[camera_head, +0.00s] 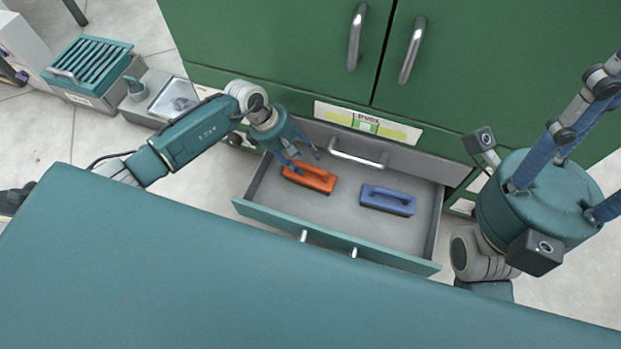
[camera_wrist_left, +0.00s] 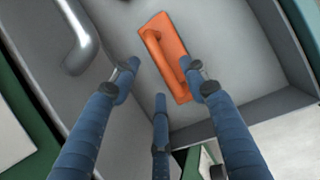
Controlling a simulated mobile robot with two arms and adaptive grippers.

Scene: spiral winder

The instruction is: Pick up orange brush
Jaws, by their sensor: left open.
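The orange brush (camera_head: 310,178), a block with a raised handle, lies in the left part of an open drawer (camera_head: 335,240). My left gripper (camera_head: 302,158) is open, low over the drawer at the upper left of the orange brush. In the left wrist view the orange brush (camera_wrist_left: 166,50) shows whole, beyond and partly between the spread blue fingers (camera_wrist_left: 160,80). I cannot tell whether any finger touches it. My right gripper (camera_head: 598,140) is at the right edge, its blue fingers spread wide and partly out of frame, away from the drawer.
A blue brush (camera_head: 388,200) lies in the drawer right of the orange one. A green cabinet (camera_head: 280,50) with metal handles stands behind. A teal surface (camera_head: 200,270) fills the foreground.

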